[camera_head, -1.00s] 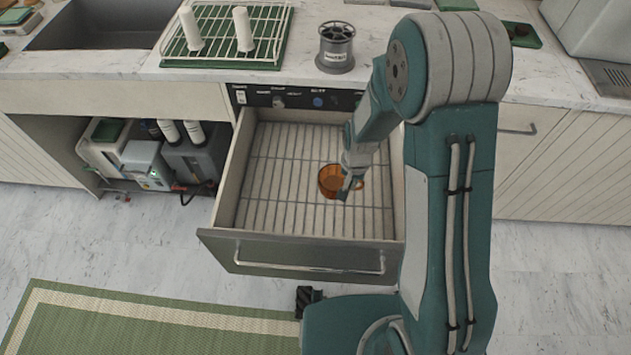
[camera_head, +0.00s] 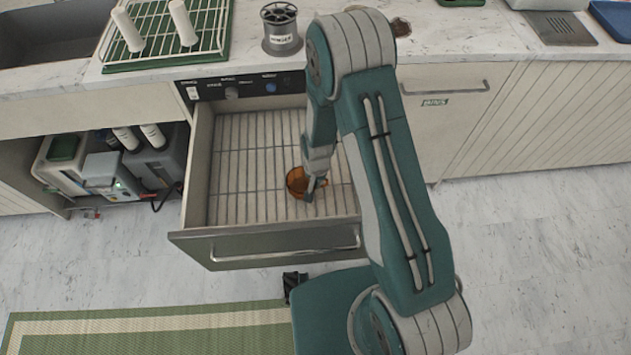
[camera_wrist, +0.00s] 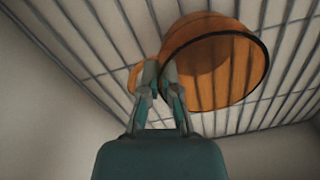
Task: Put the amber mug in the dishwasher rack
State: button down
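The amber mug (camera_head: 296,183) is inside the pulled-out dishwasher drawer, over the right half of its wire rack (camera_head: 238,170). In the wrist view the amber mug (camera_wrist: 222,72) shows its dark-rimmed mouth towards the camera and looks tilted. My gripper (camera_head: 313,190) is at the mug's right side in the head view. In the wrist view my gripper (camera_wrist: 161,72) has its fingertips close together on the mug's handle, which partly shows beside them. I cannot tell whether the mug touches the rack wires.
The drawer's front (camera_head: 270,245) and side walls surround the rack; its left part is empty. A drying rack with white pegs (camera_head: 190,30) and a grey spool (camera_head: 281,30) stand on the counter above. A green rug (camera_head: 150,325) lies on the floor.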

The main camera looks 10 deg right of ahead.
jog(key=shift+f, duration=0.1)
jog(key=c, duration=0.8)
grip_release()
jog(key=shift+a, duration=0.25)
jog(key=shift+d, duration=0.1)
jog(key=shift+r, duration=0.35)
notch_tip(320, 180, up, 12)
jog(key=shift+f, duration=0.2)
jog(key=s+d+r+n+t, duration=0.1)
jog(key=s+d+r+t, duration=0.15)
jog(key=r, duration=0.75)
jog(key=s+d+r+n+t, duration=0.1)
jog(key=s+d+r, duration=0.2)
jog(key=r, duration=0.7)
jog(key=s+d+r+n+t, duration=0.1)
jog(key=s+d+r+t, duration=0.1)
jog(key=s+r, duration=0.8)
jog(key=s+d, duration=0.1)
jog(key=s, duration=0.1)
jog(key=shift+s+d+r, duration=0.25)
jog(key=shift+s+r, duration=0.05)
